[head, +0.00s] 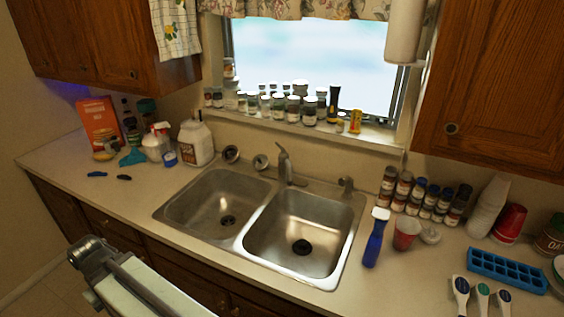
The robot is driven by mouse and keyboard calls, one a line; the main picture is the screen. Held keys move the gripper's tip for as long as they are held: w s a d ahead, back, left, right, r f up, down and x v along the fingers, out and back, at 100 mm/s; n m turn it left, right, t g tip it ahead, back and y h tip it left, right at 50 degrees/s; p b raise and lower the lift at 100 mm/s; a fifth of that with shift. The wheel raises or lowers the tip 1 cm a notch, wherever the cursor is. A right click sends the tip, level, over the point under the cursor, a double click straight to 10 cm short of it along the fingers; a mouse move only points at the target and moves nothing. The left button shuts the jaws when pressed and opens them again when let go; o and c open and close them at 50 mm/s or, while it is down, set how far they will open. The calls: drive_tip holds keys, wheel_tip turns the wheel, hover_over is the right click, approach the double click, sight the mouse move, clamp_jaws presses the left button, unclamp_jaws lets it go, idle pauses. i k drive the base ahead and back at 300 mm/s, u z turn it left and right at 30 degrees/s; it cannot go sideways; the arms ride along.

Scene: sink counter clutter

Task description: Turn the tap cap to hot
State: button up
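The tap (286,167) stands at the back of the double sink, near the divider between the two basins. It is a grey metal mixer with its lever cap (282,149) on top, pointing up. Hot or cold markings on the cap are too small to make out. Part of my arm shows at the lower left, in front of the counter and well apart from the tap. My gripper cannot be seen in this view.
The left basin (193,207) and right basin (290,251) look empty. Several jars (309,110) line the window sill above the tap. A blue bottle (374,243) and red cup (405,234) stand right of the sink. A white jug (196,143) stands left.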

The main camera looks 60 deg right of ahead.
sight(281, 157)
drive_tip(key=z, duration=0.1)
drive_tip(key=i, duration=1.65)
drive_tip(key=u, duration=0.1)
